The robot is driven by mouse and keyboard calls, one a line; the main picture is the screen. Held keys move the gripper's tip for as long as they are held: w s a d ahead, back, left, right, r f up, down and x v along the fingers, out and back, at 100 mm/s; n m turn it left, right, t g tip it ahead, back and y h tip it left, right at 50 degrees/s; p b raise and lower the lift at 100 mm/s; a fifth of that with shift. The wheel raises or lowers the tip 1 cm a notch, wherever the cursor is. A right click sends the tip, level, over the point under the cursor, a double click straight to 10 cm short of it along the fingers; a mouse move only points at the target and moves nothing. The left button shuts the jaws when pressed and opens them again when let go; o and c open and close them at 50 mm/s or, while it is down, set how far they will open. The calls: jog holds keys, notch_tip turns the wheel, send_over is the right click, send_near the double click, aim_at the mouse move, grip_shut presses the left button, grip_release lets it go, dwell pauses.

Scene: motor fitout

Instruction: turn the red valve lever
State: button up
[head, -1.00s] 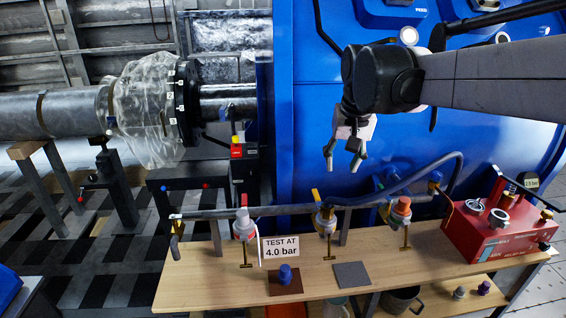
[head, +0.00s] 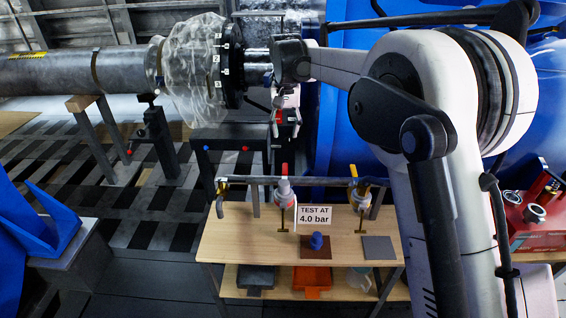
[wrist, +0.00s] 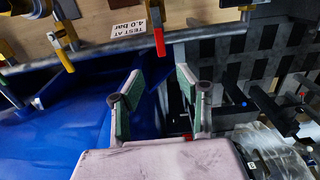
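The red valve lever (head: 284,169) stands upright on a pale valve body on the pipe along the bench's back edge. In the wrist view the red lever (wrist: 159,41) lies beyond my fingertips, near the top middle. My gripper (head: 285,132) is behind and above the lever in the head view, apart from it. In the wrist view my gripper (wrist: 162,93) has its two green-padded fingers spread with nothing held between them. A second valve with an orange lever (head: 353,170) stands to the right on the same pipe.
A "TEST AT 4.0 bar" sign (head: 314,215) stands in front of the valves, beside a blue knob (head: 316,240). A red pump unit (head: 537,222) is at the right. The large blue housing (wrist: 45,125) lies close to the gripper's left in the wrist view.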

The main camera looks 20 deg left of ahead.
aim_at(285, 168)
notch_tip(285, 168, down, 14)
jog(key=shift+r+p, duration=0.1)
jog(key=shift+p, duration=0.6)
grip_shut()
